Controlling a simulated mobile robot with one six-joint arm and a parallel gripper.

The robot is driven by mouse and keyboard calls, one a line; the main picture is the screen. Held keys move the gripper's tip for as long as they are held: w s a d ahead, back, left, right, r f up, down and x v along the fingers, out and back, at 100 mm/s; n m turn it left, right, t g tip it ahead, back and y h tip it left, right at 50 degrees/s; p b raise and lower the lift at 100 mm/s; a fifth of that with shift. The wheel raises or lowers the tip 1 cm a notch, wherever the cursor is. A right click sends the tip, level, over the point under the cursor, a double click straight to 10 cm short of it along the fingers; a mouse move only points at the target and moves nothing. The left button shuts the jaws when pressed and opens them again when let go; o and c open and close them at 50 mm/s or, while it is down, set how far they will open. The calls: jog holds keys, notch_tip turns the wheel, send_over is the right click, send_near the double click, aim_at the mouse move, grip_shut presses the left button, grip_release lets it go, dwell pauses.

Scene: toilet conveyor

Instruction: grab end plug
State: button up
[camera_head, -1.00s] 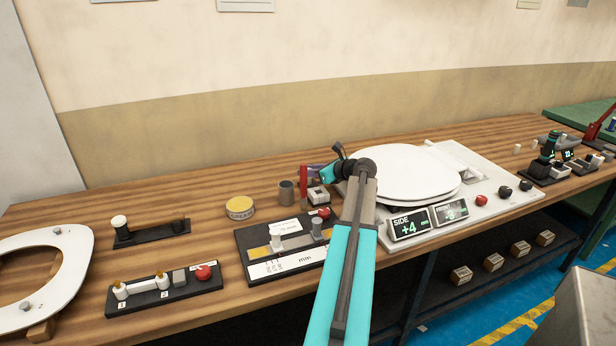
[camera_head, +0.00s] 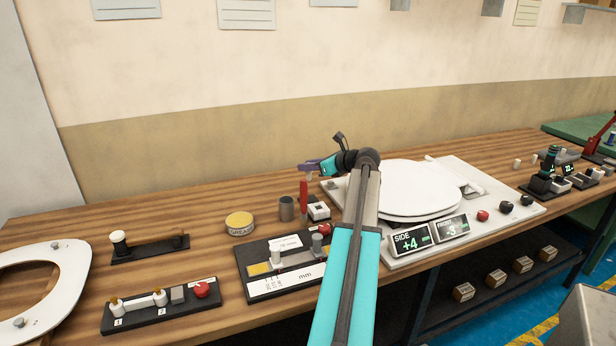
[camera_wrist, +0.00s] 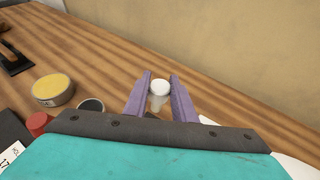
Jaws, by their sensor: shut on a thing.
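The end plug (camera_wrist: 160,90) is a small white round-topped piece in the wrist view. It sits between the two purple fingers of my gripper (camera_wrist: 161,98), which is shut on it. In the head view my gripper (camera_head: 308,168) is above the back of the wooden bench, left of the white toilet seat. The plug cannot be made out in that view.
A yellow tin (camera_head: 240,223), a grey cup (camera_head: 287,208) and a red upright piece (camera_head: 303,197) stand close by. A measuring fixture (camera_head: 285,265) is in front. The white toilet seat (camera_head: 420,190) lies on a panel with displays. Bench space at back left is clear.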

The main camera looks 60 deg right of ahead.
jog(key=shift+r, duration=0.75)
